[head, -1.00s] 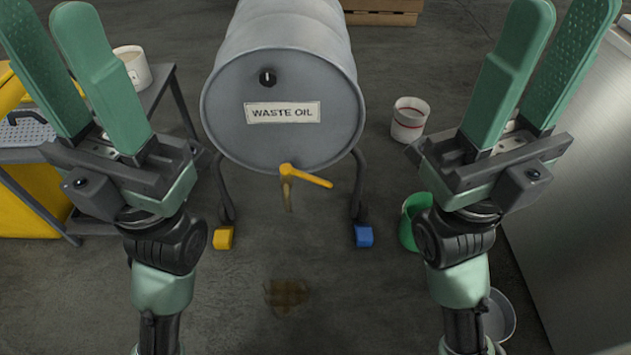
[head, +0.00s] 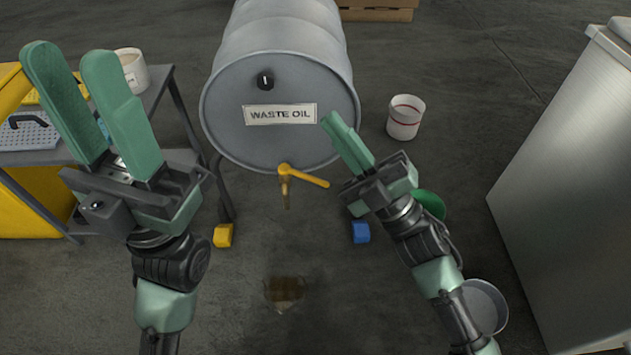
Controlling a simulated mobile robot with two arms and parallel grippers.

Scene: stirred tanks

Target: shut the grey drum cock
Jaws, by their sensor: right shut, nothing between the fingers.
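The grey drum (head: 230,110) lies on its side on a stand, with a "WASTE OIL" label facing me. Its cock (head: 285,171) sits at the lower edge of the drum's face, with the yellow lever (head: 309,180) pointing right and slightly down. Brown liquid (head: 286,197) comes from the spout. My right gripper (head: 333,122) is shut and empty, above and to the right of the lever and apart from it, in front of the drum's right side. My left gripper (head: 70,60) is open and empty at the far left.
A brown puddle (head: 285,292) lies on the floor below the cock. A white bucket with a red band (head: 404,118) stands right of the drum. A green bucket (head: 431,204) and a grey bucket (head: 485,306) are partly behind my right arm. A metal cabinet (head: 570,160) bounds the right.

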